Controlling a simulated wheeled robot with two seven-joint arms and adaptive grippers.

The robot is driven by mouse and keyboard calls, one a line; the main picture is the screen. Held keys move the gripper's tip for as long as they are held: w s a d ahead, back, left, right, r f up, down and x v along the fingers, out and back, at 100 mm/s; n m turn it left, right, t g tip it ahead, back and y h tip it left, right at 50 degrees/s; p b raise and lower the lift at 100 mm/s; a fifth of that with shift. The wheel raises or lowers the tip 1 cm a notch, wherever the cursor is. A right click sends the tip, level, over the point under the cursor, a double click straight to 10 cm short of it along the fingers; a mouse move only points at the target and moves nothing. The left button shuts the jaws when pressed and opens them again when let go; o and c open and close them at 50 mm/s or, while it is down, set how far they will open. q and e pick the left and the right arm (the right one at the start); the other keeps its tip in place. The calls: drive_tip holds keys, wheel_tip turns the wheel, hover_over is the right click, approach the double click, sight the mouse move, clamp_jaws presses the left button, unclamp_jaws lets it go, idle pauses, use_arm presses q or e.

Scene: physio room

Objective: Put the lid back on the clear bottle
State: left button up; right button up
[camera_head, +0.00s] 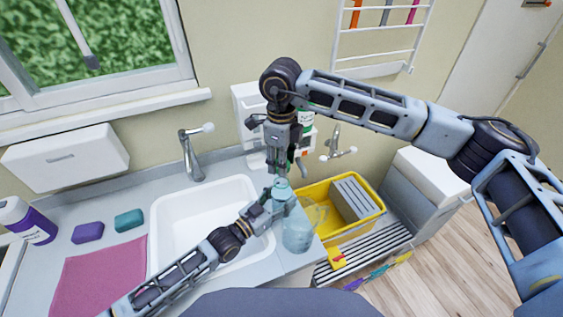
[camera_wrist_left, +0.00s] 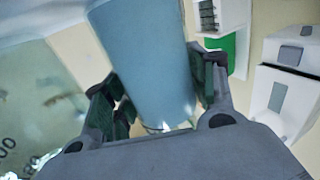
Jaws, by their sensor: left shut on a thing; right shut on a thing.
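The clear bottle (camera_head: 283,197), bluish and see-through, stands upright at the right end of the counter beside the sink. My left gripper (camera_head: 272,203) is shut around its body, and the left wrist view shows the bluish bottle (camera_wrist_left: 145,60) between the fingers (camera_wrist_left: 160,95). My right gripper (camera_head: 282,172) points down from above, directly over the bottle's top. It is shut on a small pale teal piece, apparently the lid (camera_head: 281,184). The lid is at the bottle's mouth; I cannot tell whether it is seated or just above.
A clear jug (camera_head: 297,234) with a handle stands close in front of the bottle; its markings show in the left wrist view (camera_wrist_left: 35,110). A yellow tub (camera_head: 340,233) is at right, the sink (camera_head: 190,225) at left. A white dispenser (camera_head: 247,105) and taps are behind.

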sight(282, 195)
drive_tip(key=shift+f, duration=1.15)
drive_tip(key=shift+f, duration=0.1)
drive_tip(key=shift+f, duration=1.35)
idle(0.5)
